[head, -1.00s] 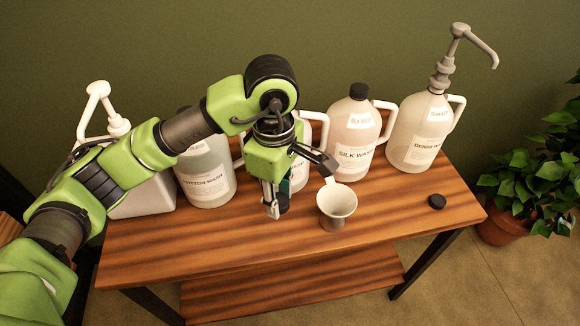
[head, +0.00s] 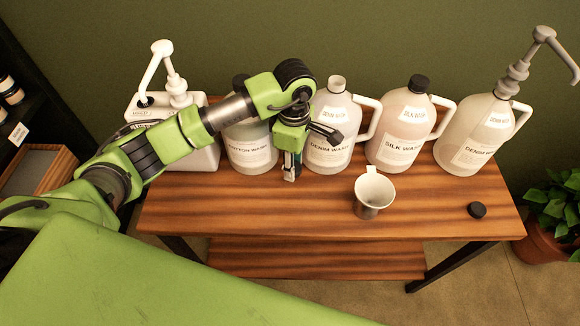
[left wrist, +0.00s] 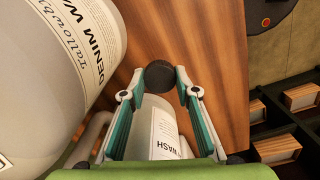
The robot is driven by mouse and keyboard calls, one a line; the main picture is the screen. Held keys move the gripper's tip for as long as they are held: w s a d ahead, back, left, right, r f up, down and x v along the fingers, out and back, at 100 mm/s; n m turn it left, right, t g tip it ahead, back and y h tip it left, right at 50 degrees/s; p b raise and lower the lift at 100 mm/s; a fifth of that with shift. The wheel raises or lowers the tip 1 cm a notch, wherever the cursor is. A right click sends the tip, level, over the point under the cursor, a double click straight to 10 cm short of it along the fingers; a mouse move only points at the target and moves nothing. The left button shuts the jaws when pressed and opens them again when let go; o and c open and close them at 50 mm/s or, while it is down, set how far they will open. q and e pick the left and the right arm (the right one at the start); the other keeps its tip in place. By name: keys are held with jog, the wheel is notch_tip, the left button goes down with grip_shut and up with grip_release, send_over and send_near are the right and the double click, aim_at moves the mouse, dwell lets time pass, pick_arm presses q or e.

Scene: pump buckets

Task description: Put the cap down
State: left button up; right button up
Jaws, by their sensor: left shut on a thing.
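My left gripper (head: 291,177) points down between the cotton wash bottle (head: 246,140) and the open-necked middle denim wash bottle (head: 332,125) in the head view. In the left wrist view its fingertips (left wrist: 161,86) are shut on a dark round cap (left wrist: 160,74). The arm hides the cap in the head view. The wood table top (left wrist: 215,50) shows beyond it; the gap between cap and table cannot be told. Another black cap (head: 477,210) lies on the table at the right. My right gripper is not in view.
A silk wash bottle (head: 401,130) and a pump-topped denim wash bottle (head: 475,140) stand at the back right. A white pump container (head: 190,150) stands at the left. A funnel-like cup (head: 374,192) is near the middle. The table's front (head: 270,222) is clear.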

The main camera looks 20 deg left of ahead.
pick_arm(q)
jog(key=shift+w+a+f, duration=0.15)
jog(key=shift+a+f, duration=0.3)
jog(key=shift+f, duration=0.05)
notch_tip(320, 180, down, 3)
jog(key=shift+a+f+p, duration=0.1)
jog(key=shift+a+p, duration=0.05)
jog(key=shift+p, duration=0.85)
jog(key=shift+w+f, duration=0.1)
jog(key=shift+f, duration=0.05)
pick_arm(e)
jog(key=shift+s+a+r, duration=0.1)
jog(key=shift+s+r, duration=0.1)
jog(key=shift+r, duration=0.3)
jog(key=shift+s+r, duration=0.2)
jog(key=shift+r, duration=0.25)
pick_arm(q)
jog(key=shift+f, duration=0.1)
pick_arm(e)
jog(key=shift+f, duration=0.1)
pick_arm(q)
jog(key=shift+f+b, duration=0.4)
jog(key=shift+b, duration=0.25)
jog(key=o, duration=1.2)
jog(key=shift+r, duration=0.1)
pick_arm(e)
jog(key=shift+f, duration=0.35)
